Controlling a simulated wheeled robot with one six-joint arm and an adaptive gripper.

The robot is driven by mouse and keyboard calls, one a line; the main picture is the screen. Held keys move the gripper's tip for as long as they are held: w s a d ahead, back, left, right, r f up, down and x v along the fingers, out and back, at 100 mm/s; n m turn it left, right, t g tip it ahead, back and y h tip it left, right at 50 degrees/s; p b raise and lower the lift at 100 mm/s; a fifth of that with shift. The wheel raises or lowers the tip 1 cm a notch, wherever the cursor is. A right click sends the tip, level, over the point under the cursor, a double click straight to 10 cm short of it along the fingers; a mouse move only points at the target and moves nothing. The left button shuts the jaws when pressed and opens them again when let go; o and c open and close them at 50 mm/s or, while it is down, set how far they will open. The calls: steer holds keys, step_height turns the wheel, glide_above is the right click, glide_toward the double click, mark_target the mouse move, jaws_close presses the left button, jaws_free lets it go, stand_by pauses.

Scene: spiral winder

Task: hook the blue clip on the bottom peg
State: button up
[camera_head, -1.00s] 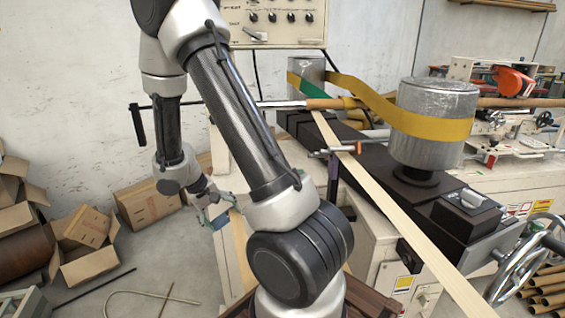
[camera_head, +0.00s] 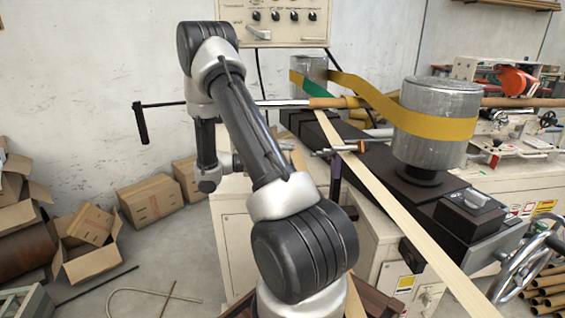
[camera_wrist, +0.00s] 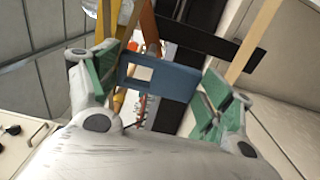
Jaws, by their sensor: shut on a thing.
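In the wrist view my gripper (camera_wrist: 160,76) has green finger pads on either side of a flat blue clip (camera_wrist: 178,82) with a rectangular window near its left end. The gripper is shut on the clip and holds it crosswise. In the head view the gripper and clip are hidden behind my arm, near the left side of the machine. I cannot make out the bottom peg. Some small red and white parts (camera_wrist: 146,106) show behind the clip in the wrist view, but are too small to identify.
A metal drum (camera_head: 437,105) with a yellow belt (camera_head: 375,98) stands on the machine. A pale wooden strip (camera_head: 410,225) runs diagonally past it. A long rod with a black crank handle (camera_head: 141,124) sticks out left. Cardboard boxes (camera_head: 148,201) stand on the floor at left.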

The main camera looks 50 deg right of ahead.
steer(key=f+x, duration=0.1)
steer(key=x, duration=0.8)
steer(key=shift+s+d+f, duration=0.15)
steer(key=shift+s+d, duration=0.05)
steer(key=shift+d, duration=0.05)
stand_by(0.5)
stand_by(0.6)
steer(key=o, duration=1)
steer(key=shift+c, duration=0.2)
steer(key=v, duration=1.2)
